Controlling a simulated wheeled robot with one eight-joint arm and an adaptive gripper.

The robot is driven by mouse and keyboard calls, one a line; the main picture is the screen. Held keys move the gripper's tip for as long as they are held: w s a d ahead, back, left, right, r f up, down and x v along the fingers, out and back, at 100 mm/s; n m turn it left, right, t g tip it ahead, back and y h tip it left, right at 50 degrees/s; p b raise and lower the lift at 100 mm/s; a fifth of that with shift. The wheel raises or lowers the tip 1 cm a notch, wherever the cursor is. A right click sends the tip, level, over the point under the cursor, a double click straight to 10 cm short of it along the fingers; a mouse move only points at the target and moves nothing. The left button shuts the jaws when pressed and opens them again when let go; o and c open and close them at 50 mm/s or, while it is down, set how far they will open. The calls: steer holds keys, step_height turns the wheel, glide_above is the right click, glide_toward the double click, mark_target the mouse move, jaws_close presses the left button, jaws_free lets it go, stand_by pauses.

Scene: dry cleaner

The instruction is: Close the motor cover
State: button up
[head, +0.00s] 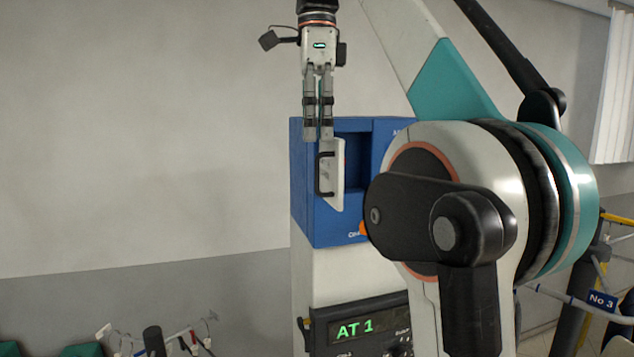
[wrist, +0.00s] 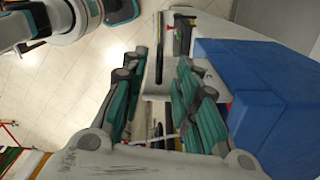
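The motor cover (head: 338,172) is a small white panel with a black handle (head: 320,174). It stands swung out at the left side of the recess in the blue housing (head: 318,222). My gripper (head: 319,137) points down at the top edge of the cover in the head view. Its two fingers are apart, with a gap between them. In the wrist view the open fingers (wrist: 160,75) have nothing clearly held between them. A dark bar and white surface show beyond them. I cannot tell whether a fingertip touches the cover.
The blue housing also fills the right of the wrist view (wrist: 245,85). Below it, a dark display panel (head: 358,328) reads "AT 1". My own arm hides the housing's right side. Hangers (head: 185,335) show at bottom left, and yellow rails at right. The wall left of the housing is clear.

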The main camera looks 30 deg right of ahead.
mark_target(317, 161)
steer(key=shift+f, duration=4.4)
